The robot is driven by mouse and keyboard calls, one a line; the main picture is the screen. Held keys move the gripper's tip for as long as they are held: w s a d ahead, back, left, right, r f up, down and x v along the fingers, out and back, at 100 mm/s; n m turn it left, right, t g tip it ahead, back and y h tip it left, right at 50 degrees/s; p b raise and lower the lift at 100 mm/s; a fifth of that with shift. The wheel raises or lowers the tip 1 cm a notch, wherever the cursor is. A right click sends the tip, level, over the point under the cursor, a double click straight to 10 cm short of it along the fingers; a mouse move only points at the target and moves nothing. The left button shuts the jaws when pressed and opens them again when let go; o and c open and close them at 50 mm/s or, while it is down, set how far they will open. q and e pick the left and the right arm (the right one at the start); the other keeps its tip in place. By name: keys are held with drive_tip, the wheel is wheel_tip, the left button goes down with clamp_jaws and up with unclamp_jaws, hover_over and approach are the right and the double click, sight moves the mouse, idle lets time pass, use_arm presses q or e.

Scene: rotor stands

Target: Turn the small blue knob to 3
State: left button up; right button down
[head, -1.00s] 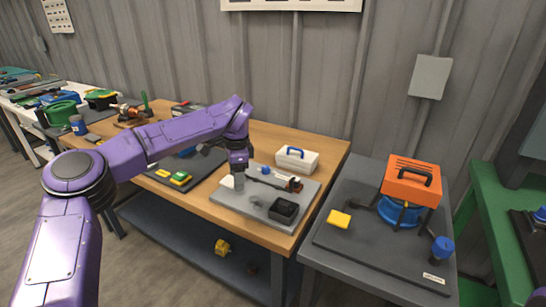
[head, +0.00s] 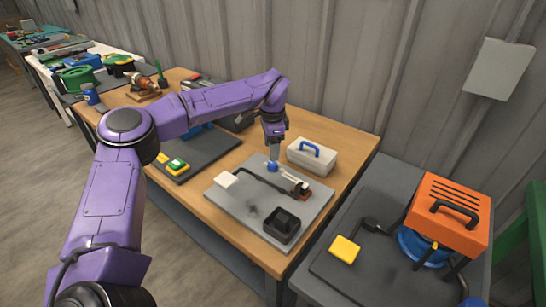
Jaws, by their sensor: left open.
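The small blue knob (head: 271,167) is on the grey board (head: 228,208) on the wooden table, near the board's back edge. My left gripper (head: 273,158) comes down from above, directly over the knob, with its fingertips at or just above it. The gripper is open. Its fingers partly cover the knob, and I cannot tell whether they touch it. The knob's pointer and any number marks are too small to read. My right gripper is not in view.
A white box with a blue handle (head: 312,156) stands close to the right of the gripper. A dark cable, a white block (head: 226,180) and a black open box (head: 282,225) are on the board. An orange unit (head: 450,212) stands on the grey table at right.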

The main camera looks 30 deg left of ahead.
sight(272, 163)
use_arm(q)
drive_tip(key=f, duration=0.2)
drive_tip(key=w+f+p, duration=0.1)
drive_tip(key=f, duration=0.2)
drive_tip(key=shift+f, duration=0.35)
drive_tip(key=shift+w+a+f, duration=0.1)
drive_tip(key=shift+f, duration=0.3)
drive_tip(key=shift+s, duration=0.25)
drive_tip(key=shift+w, duration=0.1)
drive_tip(key=c, duration=1)
drive_tip(key=shift+c, duration=0.2)
